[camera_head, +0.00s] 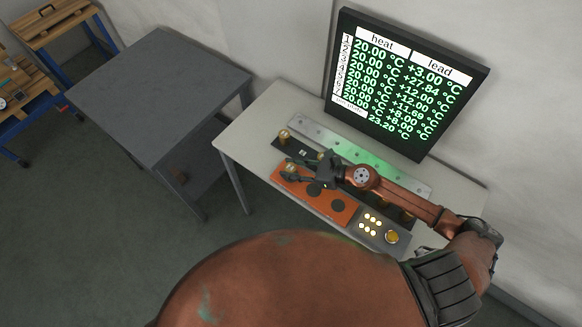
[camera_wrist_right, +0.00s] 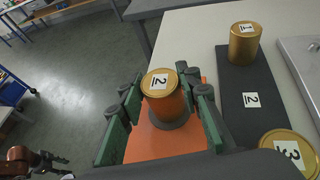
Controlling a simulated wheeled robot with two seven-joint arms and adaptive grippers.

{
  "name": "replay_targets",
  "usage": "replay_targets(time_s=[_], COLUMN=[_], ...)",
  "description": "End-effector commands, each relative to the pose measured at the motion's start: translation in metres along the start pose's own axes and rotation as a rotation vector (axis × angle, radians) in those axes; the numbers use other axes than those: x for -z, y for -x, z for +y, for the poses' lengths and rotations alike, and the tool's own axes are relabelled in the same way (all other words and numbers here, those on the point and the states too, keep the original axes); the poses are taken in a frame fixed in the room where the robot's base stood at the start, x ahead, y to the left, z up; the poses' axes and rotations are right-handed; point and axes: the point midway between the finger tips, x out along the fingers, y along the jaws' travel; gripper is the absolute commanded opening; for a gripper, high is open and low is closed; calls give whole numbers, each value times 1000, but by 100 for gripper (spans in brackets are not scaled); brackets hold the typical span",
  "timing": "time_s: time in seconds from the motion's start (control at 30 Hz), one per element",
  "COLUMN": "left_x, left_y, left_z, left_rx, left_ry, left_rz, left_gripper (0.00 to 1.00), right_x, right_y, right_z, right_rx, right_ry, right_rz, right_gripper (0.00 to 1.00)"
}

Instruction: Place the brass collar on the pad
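A brass collar labelled 2 (camera_wrist_right: 163,92) stands upright on a dark round pad (camera_wrist_right: 178,124) on the orange plate (camera_wrist_right: 140,148). In the head view this collar (camera_head: 290,168) is at the plate's left end. My right gripper (camera_wrist_right: 164,104) has its green-padded fingers on either side of it; a gap shows on the left, and the right finger is close. The gripper also shows in the head view (camera_head: 300,175). A copper arm end with dark parts (camera_wrist_right: 45,162), seemingly my left gripper, is small at the lower left of the wrist view; its fingers are unclear.
Collars labelled 1 (camera_wrist_right: 245,43) and 3 (camera_wrist_right: 288,154) stand on a dark strip (camera_wrist_right: 237,80) beside the plate. A lit panel (camera_head: 377,229), a metal rail (camera_head: 310,130) and a screen (camera_head: 400,85) are near. A bare grey table (camera_head: 155,90) stands left.

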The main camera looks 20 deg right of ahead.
Motion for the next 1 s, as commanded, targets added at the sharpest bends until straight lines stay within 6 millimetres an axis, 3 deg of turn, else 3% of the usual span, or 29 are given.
replay_targets(time_s=[0.2, 0.57, 0.67, 1.0], left_x=[0, 2, 1, -2], left_y=[1, 6, 0, -13], left_z=[0, 0, 0, 0], left_rx=[0, 0, 0, 0], left_ry=[0, 0, 0, 0], left_rz=[0, 2, 1, -3], left_gripper=[40, 40, 40, 40], right_x=[-1, -6, -2, -1], right_y=[0, 2, 15, 86], right_z=[0, 0, 0, 1], right_rx=[0, 0, 0, 0], right_ry=[0, 1, -1, -3], right_rz=[0, 0, 1, 3], right_gripper=[47, 47, 47, 47])
